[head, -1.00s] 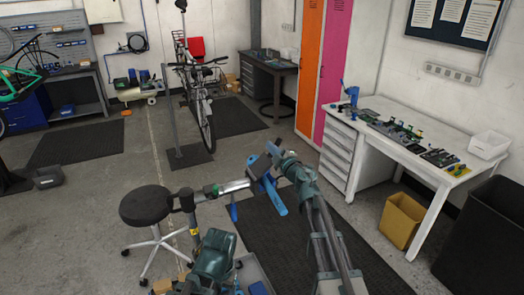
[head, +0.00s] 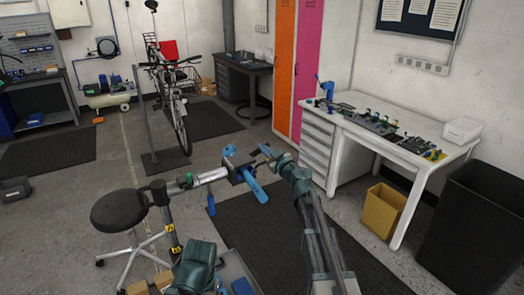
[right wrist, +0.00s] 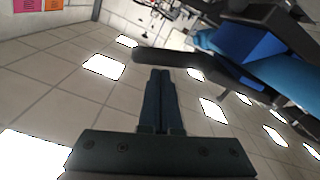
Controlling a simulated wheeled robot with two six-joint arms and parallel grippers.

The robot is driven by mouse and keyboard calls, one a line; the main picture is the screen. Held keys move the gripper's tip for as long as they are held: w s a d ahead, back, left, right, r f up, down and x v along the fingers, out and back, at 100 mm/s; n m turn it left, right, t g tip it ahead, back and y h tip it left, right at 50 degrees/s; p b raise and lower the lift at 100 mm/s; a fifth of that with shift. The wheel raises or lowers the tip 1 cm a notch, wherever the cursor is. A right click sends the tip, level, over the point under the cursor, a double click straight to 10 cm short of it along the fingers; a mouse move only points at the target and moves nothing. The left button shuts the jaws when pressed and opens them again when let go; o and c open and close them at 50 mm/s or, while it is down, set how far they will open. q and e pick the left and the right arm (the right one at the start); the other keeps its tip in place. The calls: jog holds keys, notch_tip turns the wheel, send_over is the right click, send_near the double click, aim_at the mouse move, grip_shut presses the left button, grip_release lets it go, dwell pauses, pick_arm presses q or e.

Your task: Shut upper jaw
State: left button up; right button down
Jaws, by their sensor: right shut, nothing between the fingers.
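The repair stand's clamp (head: 238,170) sits at the end of a silver arm, with a long blue handle (head: 254,189) hanging from it. A small dark, blue-edged part, seemingly the upper jaw (head: 230,152), stands up on top. I cannot tell how wide the jaws are apart. My right gripper (head: 265,150) is just right of the clamp, slightly above it, and looks apart from it. In the right wrist view its fingers (right wrist: 160,74) are together and empty. A dark bar and blue clamp parts (right wrist: 245,42) fill the upper right there.
A black stool (head: 120,209) stands left of the stand's column. A white workbench (head: 390,140) with tools, a yellow bin (head: 383,210) and a black bin (head: 470,225) are at the right. A bicycle (head: 180,110) stands behind. The dark mat (head: 290,240) looks clear.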

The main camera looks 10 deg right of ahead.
pick_arm(q)
jog(key=shift+s+f+b, duration=0.1)
jog(key=shift+f+b, duration=0.25)
jog(key=shift+f, duration=0.15)
pick_arm(e)
jog(key=shift+s+f, duration=0.1)
jog(key=shift+f, duration=0.35)
pick_arm(q)
jog(key=shift+a+f, duration=0.1)
pick_arm(e)
jog(key=shift+s+f, duration=0.1)
